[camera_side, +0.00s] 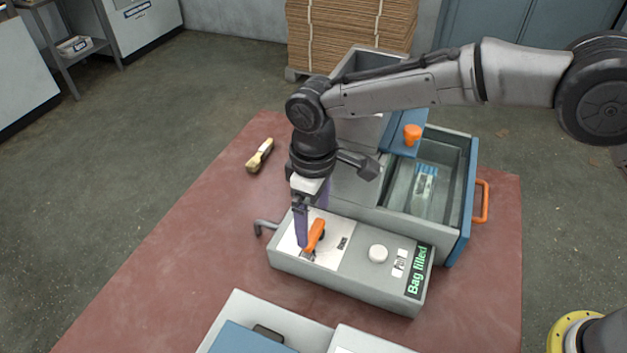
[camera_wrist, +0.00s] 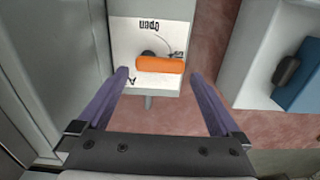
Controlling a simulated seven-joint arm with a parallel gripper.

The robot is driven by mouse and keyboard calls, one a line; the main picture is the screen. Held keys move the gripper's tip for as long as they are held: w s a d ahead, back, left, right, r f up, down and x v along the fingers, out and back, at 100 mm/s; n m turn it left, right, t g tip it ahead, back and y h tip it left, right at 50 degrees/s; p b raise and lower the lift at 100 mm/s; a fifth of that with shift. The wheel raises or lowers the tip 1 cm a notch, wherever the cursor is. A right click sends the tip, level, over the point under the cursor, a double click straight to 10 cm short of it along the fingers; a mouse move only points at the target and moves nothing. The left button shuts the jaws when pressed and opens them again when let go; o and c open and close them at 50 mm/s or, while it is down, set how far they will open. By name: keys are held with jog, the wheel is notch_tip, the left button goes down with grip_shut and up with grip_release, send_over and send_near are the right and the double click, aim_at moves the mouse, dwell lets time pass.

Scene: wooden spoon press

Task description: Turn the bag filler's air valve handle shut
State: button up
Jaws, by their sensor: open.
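The orange valve handle (camera_side: 316,235) sits on the white plate (camera_side: 330,256) at the left end of the grey filler box. In the wrist view the handle (camera_wrist: 160,65) lies crosswise, its dark pivot just above its left part. My gripper (camera_side: 311,238) points down at the handle with its purple fingers apart. In the wrist view my gripper (camera_wrist: 159,76) has one fingertip left of the handle and one right of it, with gaps showing. Nothing is held. In the side view one finger is partly hidden.
A white round button (camera_side: 378,254) and a green-lit "Bag filled" display (camera_side: 418,272) are on the same box. An open bin (camera_side: 470,190) with an orange grip stands behind. A brush (camera_side: 260,155) lies on the red mat at left. A white-and-blue case (camera_side: 240,312) is in front.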

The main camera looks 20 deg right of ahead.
aim_at(314, 231)
notch_tip(314, 231, up, 10)
jog(key=shift+r, duration=0.25)
dwell(0.5)
jog(key=s+d+r+m+t+y, duration=0.15)
jog(key=s+d+r, duration=0.3)
jog(key=d, duration=0.65)
jog(key=s+d+r+m+t+h, duration=0.1)
jog(key=s+d+r+m, duration=0.3)
jog(key=d, duration=0.7)
jog(key=s+d+f+m+t, duration=0.1)
jog(key=s+d+f, duration=0.1)
jog(key=s+d, duration=0.3)
jog(key=s+d+f+m+t, duration=0.2)
jog(key=s+d, duration=0.4)
jog(key=s, duration=0.4)
jog(key=shift+d+f, duration=0.3)
jog(key=shift+f, duration=0.45)
